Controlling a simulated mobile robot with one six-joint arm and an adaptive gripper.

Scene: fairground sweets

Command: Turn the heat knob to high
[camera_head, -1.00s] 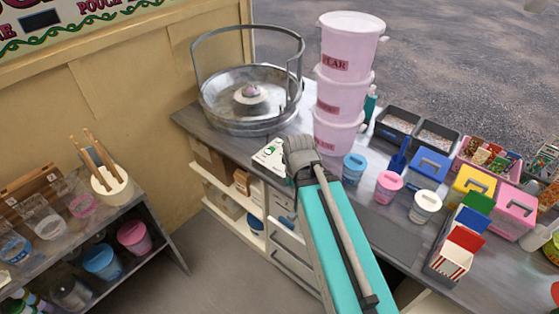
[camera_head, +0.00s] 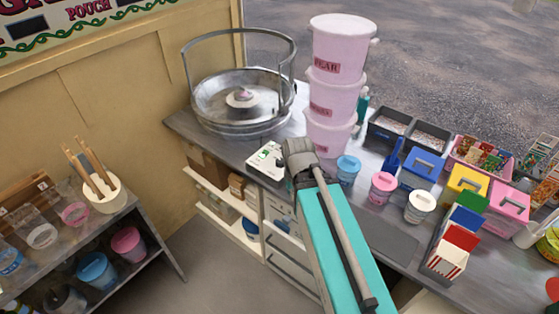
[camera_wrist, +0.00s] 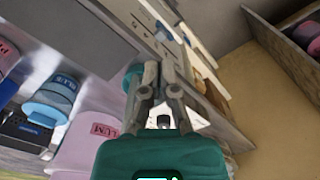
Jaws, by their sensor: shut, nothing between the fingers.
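A small white control panel (camera_head: 264,160) lies on the counter, in front of the metal candyfloss machine, with small green and dark marks on it. Its heat knob and setting are too small to make out. My gripper (camera_wrist: 157,88) is shut and empty in the wrist view. In the head view my wrist (camera_head: 299,152) is just right of the panel and hides the fingertips. Whether the fingers touch anything cannot be told.
The candyfloss machine (camera_head: 240,103) stands behind the panel. A stack of pink pails (camera_head: 335,95) rises close behind my wrist. A blue jar (camera_head: 348,170), a pink jar (camera_head: 382,187) and bins fill the counter to the right. Open shelves and drawers (camera_head: 287,225) lie below the counter edge.

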